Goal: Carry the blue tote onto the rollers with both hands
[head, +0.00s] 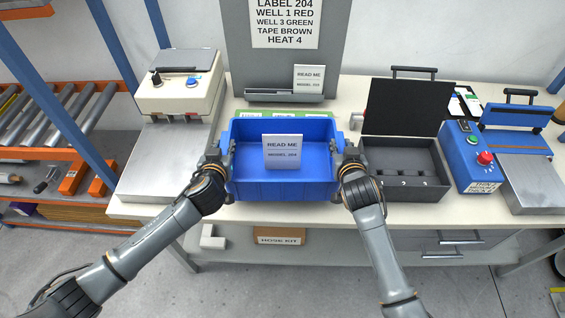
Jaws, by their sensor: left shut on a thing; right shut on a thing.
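The blue tote (284,190) is in the middle of the head view, at the front edge of the workbench. Whether it rests on the bench or hangs just above it I cannot tell. A white card reading "READ ME MODEL 204" (283,152) stands inside it. My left gripper (222,160) is shut on the tote's left side wall. My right gripper (343,158) is shut on its right side wall. The fingertips are partly hidden by the grippers and the tote. The rollers (62,112) are grey bars in an orange frame at the far left.
A white device (180,95) with knobs stands left of the tote on the bench (160,212). An open black case (402,186) and a blue box with a red knob (472,165) stand to the right. A blue post (60,110) rises in front of the rollers. A grey sign panel stands behind.

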